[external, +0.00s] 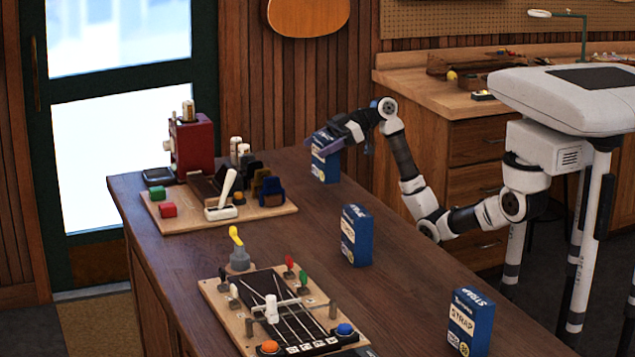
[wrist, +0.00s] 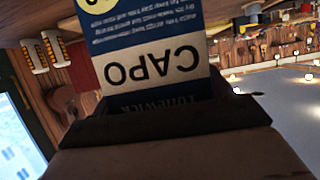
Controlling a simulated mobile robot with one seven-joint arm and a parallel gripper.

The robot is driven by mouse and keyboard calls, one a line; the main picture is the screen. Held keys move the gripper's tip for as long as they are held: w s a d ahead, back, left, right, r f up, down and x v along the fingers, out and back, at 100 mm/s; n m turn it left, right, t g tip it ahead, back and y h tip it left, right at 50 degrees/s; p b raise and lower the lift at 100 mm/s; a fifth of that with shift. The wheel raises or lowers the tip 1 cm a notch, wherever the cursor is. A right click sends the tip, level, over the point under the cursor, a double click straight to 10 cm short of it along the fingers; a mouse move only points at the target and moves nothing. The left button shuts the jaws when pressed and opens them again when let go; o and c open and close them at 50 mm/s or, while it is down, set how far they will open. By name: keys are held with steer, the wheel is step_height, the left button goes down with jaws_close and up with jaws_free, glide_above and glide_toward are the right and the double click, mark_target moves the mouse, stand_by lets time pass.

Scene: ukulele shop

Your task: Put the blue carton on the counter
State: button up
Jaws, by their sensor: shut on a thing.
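My gripper (external: 324,141) is shut on the top part of a blue carton (external: 325,166) at the far end of the wooden counter (external: 300,235). The carton is roughly upright; I cannot tell whether its base touches the counter. In the wrist view the held carton (wrist: 150,62) fills the upper middle, with a white panel reading "CAPO" upside down. The dark gripper (wrist: 165,120) covers its near end. A second blue carton (external: 356,236) stands on the counter nearer the camera. A third, marked "STRAP" (external: 470,322), stands at the front right.
A wooden tray (external: 270,212) with a white lever and small holders sits left of the held carton, near a red machine (external: 192,145). A board with strings and knobs (external: 240,330) lies in front. Bare counter lies between the tray and the second carton.

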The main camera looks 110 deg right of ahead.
mark_target(318, 159)
steer(key=shift+f, duration=1.95)
steer(key=shift+f, duration=0.15)
steer(key=o, duration=1.1)
steer(key=shift+c, duration=0.2)
steer(key=shift+r, duration=0.25)
steer(key=b+v, duration=0.2)
steer(key=v, duration=1)
